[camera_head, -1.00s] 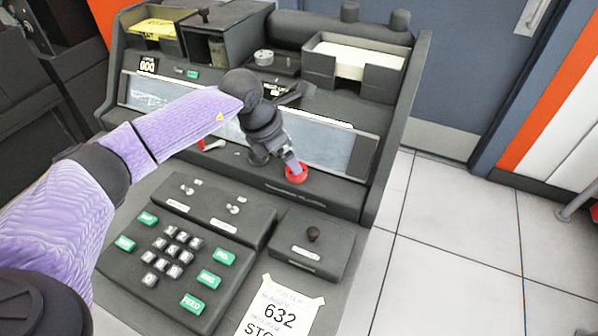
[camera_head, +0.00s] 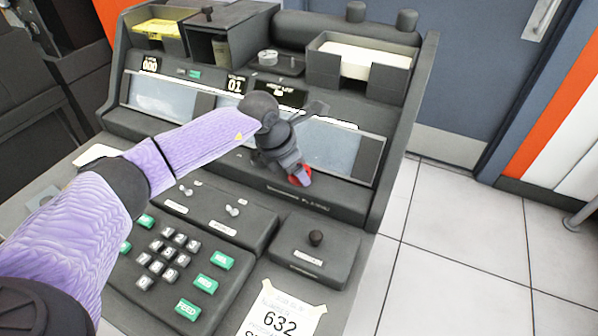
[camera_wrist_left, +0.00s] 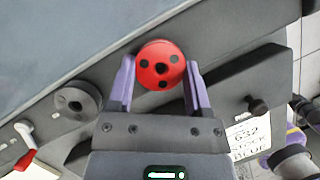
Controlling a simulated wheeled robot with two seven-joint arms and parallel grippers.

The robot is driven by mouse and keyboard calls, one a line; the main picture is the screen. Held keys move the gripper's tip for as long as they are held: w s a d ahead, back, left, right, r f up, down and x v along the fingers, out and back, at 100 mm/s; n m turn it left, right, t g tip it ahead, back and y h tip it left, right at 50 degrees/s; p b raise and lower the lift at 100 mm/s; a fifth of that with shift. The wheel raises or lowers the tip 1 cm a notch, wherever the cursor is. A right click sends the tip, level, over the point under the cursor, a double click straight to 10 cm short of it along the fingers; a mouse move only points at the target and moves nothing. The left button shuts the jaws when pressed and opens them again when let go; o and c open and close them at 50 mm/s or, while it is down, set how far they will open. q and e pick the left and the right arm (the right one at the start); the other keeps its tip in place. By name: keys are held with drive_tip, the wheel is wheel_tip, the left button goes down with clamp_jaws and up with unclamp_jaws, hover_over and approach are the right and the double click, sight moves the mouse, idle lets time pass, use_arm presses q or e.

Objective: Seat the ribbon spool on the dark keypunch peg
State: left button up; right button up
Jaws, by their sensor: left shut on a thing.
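My left gripper (camera_head: 300,177) is shut on a red ribbon spool (camera_head: 308,169), over the lower right of the keypunch's sloped panel. In the left wrist view the spool (camera_wrist_left: 160,64) is a red disc with several dark holes, between the purple fingers. A dark round disc with a raised black centre (camera_wrist_left: 77,100), which looks like the peg, is left of the spool and apart from it. In the head view my gripper and arm hide that spot. I cannot tell the spool's height above the panel.
A block with a dark knob (camera_head: 316,237) stands in front of the panel, beside a keypad (camera_head: 165,255) and a switch box (camera_head: 205,205). A red-handled lever (camera_wrist_left: 24,132) is left of the disc. A paper tray (camera_head: 362,62) is behind. A note (camera_head: 285,312) lies in front.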

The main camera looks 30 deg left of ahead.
use_arm(q)
wheel_tip(320, 180, up, 13)
drive_tip(key=p, duration=0.6)
use_arm(e)
wheel_tip(320, 180, up, 6)
drive_tip(key=w, duration=0.1)
drive_tip(key=shift+w+a+r+t, duration=0.15)
drive_tip(key=shift+a+t, duration=0.2)
drive_tip(key=shift+t, duration=0.05)
